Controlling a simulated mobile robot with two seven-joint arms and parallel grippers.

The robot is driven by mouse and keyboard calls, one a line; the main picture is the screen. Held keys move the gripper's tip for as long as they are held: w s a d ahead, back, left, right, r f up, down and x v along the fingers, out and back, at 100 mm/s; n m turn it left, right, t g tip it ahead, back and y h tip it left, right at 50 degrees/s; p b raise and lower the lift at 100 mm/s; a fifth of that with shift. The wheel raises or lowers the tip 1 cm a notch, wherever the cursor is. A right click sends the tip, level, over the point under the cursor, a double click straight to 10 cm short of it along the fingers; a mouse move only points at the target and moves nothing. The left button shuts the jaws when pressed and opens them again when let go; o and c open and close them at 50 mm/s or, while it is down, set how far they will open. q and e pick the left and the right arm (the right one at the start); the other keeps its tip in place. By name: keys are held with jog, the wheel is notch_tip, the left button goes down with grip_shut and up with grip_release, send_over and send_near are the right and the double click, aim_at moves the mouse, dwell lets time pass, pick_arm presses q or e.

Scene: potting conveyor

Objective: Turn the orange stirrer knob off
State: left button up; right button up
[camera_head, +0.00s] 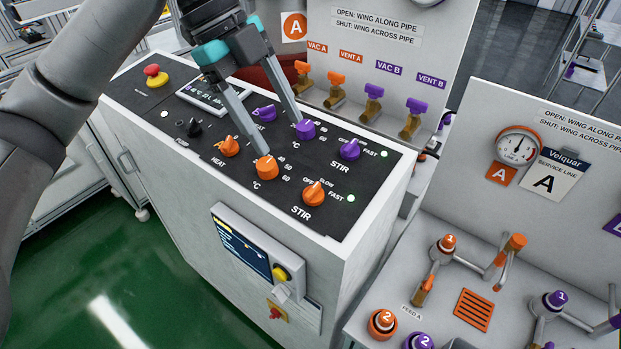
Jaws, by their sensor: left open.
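The orange stirrer knob (315,194) is on the dark sloping panel (337,222), near its front right edge. OFF, SLOW and FAST are printed around it and STIR below it. Its ridge seems to point toward SLOW, but this is hard to tell. A small green lamp (351,198) is lit beside FAST. My left gripper (284,142) is open and empty, up and left of the stirrer knob and apart from it. One fingertip overlaps the orange °C knob (266,169), the other is by the purple °C knob (306,130); contact cannot be told. My right gripper is not in view.
A purple STIR knob (350,150) sits behind the orange one. An orange HEAT knob (229,147) and a red stop button (153,73) lie farther left. Valves (373,91) line the back panel. A pipe bench (405,287) stands to the right.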

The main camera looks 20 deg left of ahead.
aim_at(312, 189)
pick_arm(q)
jog(key=b+x, duration=0.1)
jog(key=x, duration=1.1)
grip_shut()
